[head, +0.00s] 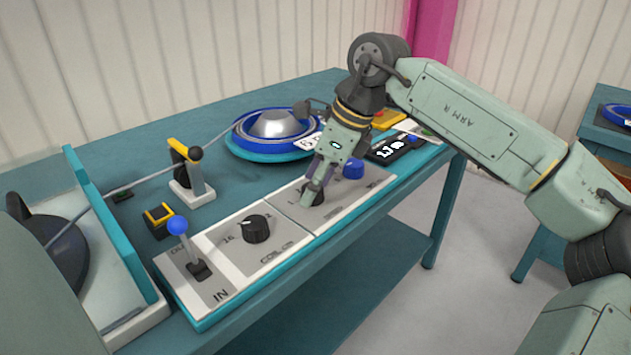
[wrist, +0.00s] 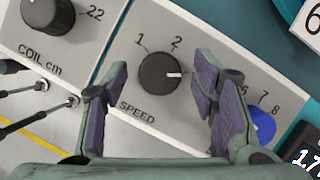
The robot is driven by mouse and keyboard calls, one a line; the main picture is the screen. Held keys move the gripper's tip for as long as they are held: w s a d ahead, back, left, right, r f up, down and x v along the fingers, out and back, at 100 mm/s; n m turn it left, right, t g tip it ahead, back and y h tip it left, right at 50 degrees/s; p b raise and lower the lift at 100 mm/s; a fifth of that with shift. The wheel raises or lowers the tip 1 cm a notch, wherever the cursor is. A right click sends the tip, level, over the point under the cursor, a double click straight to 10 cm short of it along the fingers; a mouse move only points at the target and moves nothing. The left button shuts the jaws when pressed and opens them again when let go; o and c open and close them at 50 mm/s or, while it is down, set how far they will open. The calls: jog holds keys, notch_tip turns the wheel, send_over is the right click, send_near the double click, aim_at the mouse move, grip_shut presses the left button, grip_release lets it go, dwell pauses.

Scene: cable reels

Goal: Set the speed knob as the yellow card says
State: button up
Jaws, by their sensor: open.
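The black speed knob (wrist: 159,73) sits on a light panel marked SPEED. Its white pointer line points right in the wrist view, clockwise past the mark 2; the marks 1 and 2 show, and any mark behind the right finger is hidden. My gripper (wrist: 160,92) is open, with one purple-padded finger on each side of the knob; I cannot tell whether they touch it. In the head view my gripper (head: 317,188) points down over the speed knob (head: 313,196), which it partly hides.
The coil knob (head: 255,229) and a blue-topped lever (head: 178,226) are on the panel to the left. A blue knob (head: 353,168) stands close to my gripper's right. A digital display (head: 395,148) and a blue-rimmed reel (head: 275,130) are behind.

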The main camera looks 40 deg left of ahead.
jog(key=shift+r, duration=0.15)
jog(key=v, duration=1.1)
jog(key=shift+w+d+r, duration=0.15)
jog(key=shift+d+r, duration=0.1)
jog(key=shift+r, duration=0.1)
